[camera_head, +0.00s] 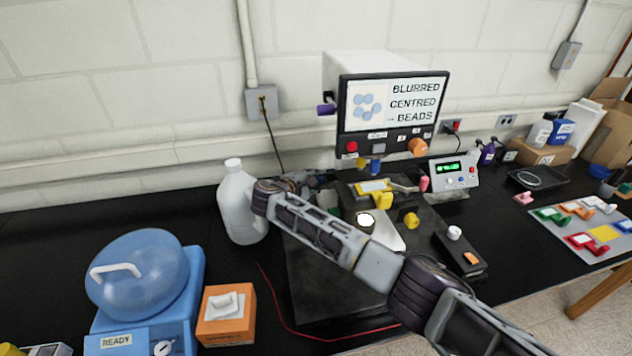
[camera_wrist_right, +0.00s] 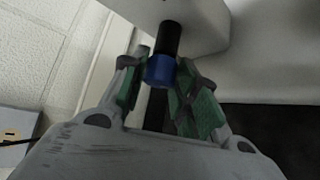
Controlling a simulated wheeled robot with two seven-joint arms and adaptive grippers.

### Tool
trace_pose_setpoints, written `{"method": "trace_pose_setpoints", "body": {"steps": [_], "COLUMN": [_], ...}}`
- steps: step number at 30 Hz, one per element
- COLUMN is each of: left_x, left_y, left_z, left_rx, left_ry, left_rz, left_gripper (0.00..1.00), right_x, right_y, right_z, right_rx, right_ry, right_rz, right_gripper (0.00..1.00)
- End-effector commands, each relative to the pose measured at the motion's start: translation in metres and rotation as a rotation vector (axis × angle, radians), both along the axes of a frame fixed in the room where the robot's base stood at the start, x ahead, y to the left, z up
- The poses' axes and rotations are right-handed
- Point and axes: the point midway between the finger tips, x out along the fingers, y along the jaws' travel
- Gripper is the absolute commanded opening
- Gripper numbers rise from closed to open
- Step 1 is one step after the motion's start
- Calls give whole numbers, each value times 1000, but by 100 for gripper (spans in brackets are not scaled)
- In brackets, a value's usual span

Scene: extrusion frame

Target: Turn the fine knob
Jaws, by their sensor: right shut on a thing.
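A knob with a blue end and a black shaft (camera_wrist_right: 161,70) sticks out from a pale housing (camera_wrist_right: 170,12) in the right wrist view. My right gripper (camera_wrist_right: 163,92) has its green-padded fingers on either side of the blue end and is shut on it. No label on the knob is readable. In the head view my right arm crosses the bench from the lower right, and the right gripper (camera_head: 296,182) is small beside the dark instrument (camera_head: 300,262); its knob is hidden there. The screen (camera_head: 392,112) reads "BLURRED CENTRED BEADS". My left gripper is not in view.
A white jug (camera_head: 238,205) stands close left of the right gripper. A blue domed device (camera_head: 137,268) and an orange box (camera_head: 226,315) are at the front left. A control box (camera_head: 454,173) with a green display and coloured clips on a mat (camera_head: 566,240) are to the right.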

Motion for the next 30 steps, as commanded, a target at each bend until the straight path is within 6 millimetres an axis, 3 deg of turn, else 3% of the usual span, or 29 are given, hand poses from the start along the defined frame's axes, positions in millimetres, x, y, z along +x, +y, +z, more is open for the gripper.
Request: {"method": "trace_pose_setpoints", "body": {"steps": [13, 14, 18, 30], "left_x": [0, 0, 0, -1], "left_y": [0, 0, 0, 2], "left_z": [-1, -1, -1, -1], "left_rx": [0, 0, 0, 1], "left_ry": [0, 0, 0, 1], "left_rz": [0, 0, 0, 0], "left_gripper": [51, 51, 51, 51], "right_x": [-1, -1, -1, -1], "right_y": [0, 0, 0, 0], "right_z": [-1, -1, -1, 0], "right_rx": [4, 4, 4, 4], "right_ry": [-10, -10, -10, -11], "right_rz": [0, 0, 0, 0], "right_gripper": [6, 31, 49, 51]}}
